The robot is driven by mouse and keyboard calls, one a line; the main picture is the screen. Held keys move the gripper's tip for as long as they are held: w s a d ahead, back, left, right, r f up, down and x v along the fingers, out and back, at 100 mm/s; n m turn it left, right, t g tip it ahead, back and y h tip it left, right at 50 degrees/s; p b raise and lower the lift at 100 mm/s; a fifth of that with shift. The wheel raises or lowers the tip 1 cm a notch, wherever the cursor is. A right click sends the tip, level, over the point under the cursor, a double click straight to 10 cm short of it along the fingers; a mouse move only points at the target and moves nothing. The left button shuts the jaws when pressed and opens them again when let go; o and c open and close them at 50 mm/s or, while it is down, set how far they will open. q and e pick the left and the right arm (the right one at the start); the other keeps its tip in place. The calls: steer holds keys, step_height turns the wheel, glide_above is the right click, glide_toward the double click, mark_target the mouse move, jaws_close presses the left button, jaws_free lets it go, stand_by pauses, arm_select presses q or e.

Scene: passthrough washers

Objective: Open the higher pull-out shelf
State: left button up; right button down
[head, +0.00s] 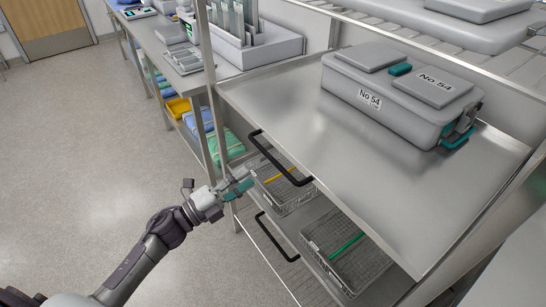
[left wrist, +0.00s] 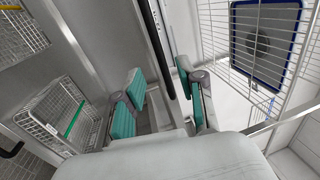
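The higher pull-out shelf (head: 290,115) is a flat steel shelf with a black bar handle (head: 281,160) on its front edge. A lower shelf beneath it has its own black handle (head: 275,238). My left gripper (head: 244,184) is in front of the unit, just below and left of the upper handle. In the left wrist view its teal fingers (left wrist: 160,82) are apart, with a black bar (left wrist: 158,40) showing in the gap between them. I cannot tell whether the fingers touch it. My right gripper is not in view.
A grey case labelled No 54 (head: 400,92) stands on the higher shelf. Wire baskets (head: 345,250) sit on the lower level. A steel upright (head: 207,75) and a side bench with bins are at the left. The floor (head: 100,150) in front is clear.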

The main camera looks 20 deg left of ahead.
mark_target(273, 158)
arm_select(q)
steer(key=p+x, duration=0.2)
steer(key=x, duration=0.7)
steer(key=shift+w+f, duration=0.1)
steer(key=shift+w, duration=0.15)
steer(key=shift+c, duration=0.4)
jaws_close()
